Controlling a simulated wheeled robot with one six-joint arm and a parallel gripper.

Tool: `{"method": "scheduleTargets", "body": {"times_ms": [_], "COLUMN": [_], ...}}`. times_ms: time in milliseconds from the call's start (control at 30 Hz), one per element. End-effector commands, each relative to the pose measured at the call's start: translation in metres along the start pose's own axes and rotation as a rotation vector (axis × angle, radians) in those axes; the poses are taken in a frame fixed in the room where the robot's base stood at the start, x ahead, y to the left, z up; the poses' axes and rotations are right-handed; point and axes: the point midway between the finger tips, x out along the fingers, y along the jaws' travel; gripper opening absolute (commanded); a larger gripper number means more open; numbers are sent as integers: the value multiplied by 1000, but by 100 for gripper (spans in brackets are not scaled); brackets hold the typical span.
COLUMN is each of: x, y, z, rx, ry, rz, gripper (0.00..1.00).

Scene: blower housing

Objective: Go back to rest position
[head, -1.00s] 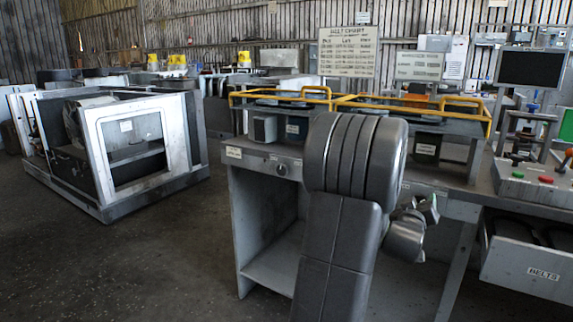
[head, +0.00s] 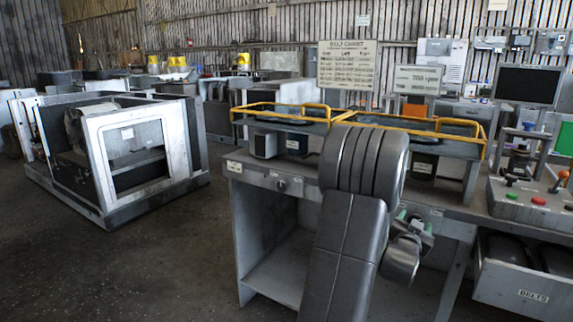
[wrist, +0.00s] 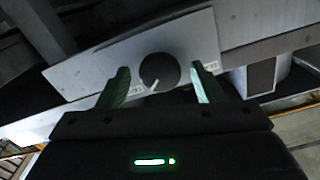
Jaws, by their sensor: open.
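My gripper (wrist: 158,88) is open and empty in the wrist view, its two green fingers apart. Beyond the fingers, a round black knob (wrist: 159,72) with a white pointer sits on a pale panel; it shows between the fingertips. I cannot tell how far it is from them. In the head view my arm stands folded in front of the workbench (head: 262,178), and my gripper (head: 412,222) shows only partly at its right side, near the bench front. The arm hides part of the bench front.
Yellow rails (head: 285,106) frame the bench's raised shelf. A control box (head: 528,197) with buttons and an open belts drawer (head: 525,280) stand at right. The metal blower housing (head: 125,155) stands at left. The dark floor between housing and bench is clear.

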Motion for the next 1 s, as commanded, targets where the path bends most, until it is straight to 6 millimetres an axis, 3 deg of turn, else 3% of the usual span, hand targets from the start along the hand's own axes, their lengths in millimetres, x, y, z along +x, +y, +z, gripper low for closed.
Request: {"method": "scheduleTargets", "body": {"times_ms": [600, 1000], "x": [0, 0], "y": [0, 1], "z": [-4, 0], "rx": [441, 593], "ry": [-3, -1], "rz": [1, 1], "gripper": [60, 60]}}
